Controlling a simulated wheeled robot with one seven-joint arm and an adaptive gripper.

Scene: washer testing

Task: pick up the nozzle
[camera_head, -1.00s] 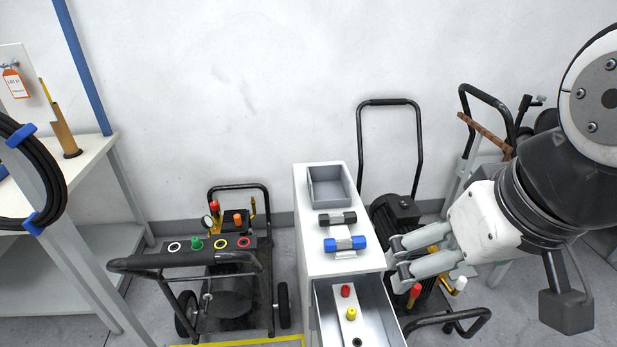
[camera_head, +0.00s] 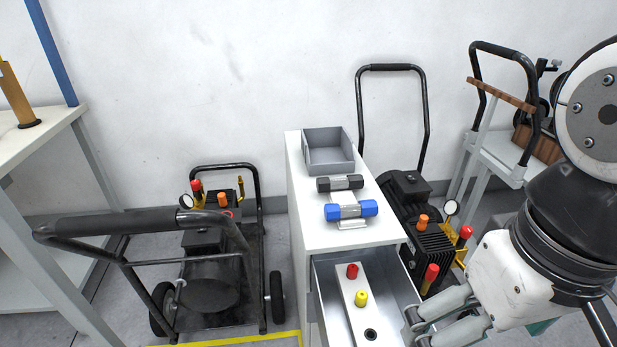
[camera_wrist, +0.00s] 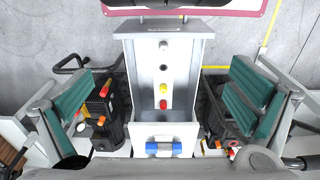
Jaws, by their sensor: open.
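The pulled-out drawer (camera_head: 325,292) holds a pale strip (camera_head: 348,307) bearing a red nozzle (camera_head: 352,271) and a yellow nozzle (camera_head: 361,298), with a dark hole nearer me. In the wrist view, the red nozzle (camera_wrist: 163,104) and yellow nozzle (camera_wrist: 163,88) stand in line, with a whitish nozzle (camera_wrist: 163,45) beyond the dark hole. My gripper (camera_head: 411,328) is at the drawer's right edge in the head view. In the wrist view, my gripper (camera_wrist: 165,95) shows green pads spread wide on both sides of the drawer, with nothing held between them.
The cabinet top (camera_head: 312,220) carries a grey bin (camera_head: 329,166), a black-ended cylinder (camera_head: 340,183) and a blue-ended cylinder (camera_head: 351,210). Wheeled washers stand left (camera_head: 205,290) and right (camera_head: 405,240); the right one is close to my gripper. A white table (camera_head: 50,150) stands far left.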

